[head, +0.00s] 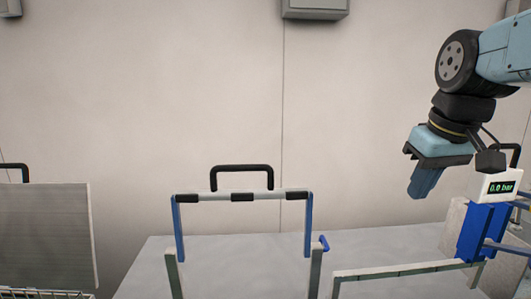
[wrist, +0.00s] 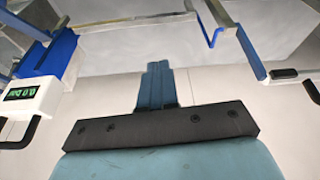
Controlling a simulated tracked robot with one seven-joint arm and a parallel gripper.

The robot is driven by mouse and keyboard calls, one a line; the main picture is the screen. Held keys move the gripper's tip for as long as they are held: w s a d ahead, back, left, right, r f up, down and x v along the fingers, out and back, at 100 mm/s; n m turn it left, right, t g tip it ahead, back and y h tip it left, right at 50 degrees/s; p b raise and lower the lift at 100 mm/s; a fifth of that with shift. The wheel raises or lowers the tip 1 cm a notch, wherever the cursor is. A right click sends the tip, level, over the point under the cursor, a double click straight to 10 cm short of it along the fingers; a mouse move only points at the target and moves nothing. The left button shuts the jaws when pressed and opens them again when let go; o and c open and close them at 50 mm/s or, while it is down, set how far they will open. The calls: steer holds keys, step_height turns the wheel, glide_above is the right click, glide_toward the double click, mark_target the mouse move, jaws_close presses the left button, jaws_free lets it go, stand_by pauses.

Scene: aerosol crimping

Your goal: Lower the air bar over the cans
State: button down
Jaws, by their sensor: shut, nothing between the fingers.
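The air bar (head: 220,196) is a pale crossbar with black bands, raised on two blue side arms above grey posts. A black handle (head: 241,167) stands up from its top. Part of the bar, with a black band, also shows at the right edge of the wrist view (wrist: 291,74). My gripper (head: 418,195) is up at the right, well apart from the handle, pointing down and empty. Its blue fingers are together in the wrist view (wrist: 157,67). No cans can be made out in either view.
A blue stand with a white readout box (head: 499,187) showing 0.0 bar is close below and right of my gripper. A pale rail (head: 392,269) runs left from it. A grey panel (head: 45,235) stands at the left. The table (head: 210,258) is bare between the posts.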

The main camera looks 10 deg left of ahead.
steer(key=w+a+r+n+g, duration=0.3)
steer(key=a+n, duration=0.3)
steer(key=a, duration=0.4)
steer(key=w+a+r+n+g+y, duration=0.1)
steer(key=w+a+r+n+g, duration=0.2)
steer(key=a, duration=0.7)
steer(key=w+a+r+n+g, duration=0.4)
steer(key=w+a+r+n, duration=0.1)
steer(key=a+n, duration=0.4)
steer(key=shift+w+a, duration=0.55)
steer(key=shift+a, duration=0.15)
steer(key=shift+s, duration=0.1)
steer(key=s+f, duration=0.8)
steer(key=s, duration=0.1)
steer(key=shift+a+f, duration=0.2)
steer(key=shift+a, duration=0.25)
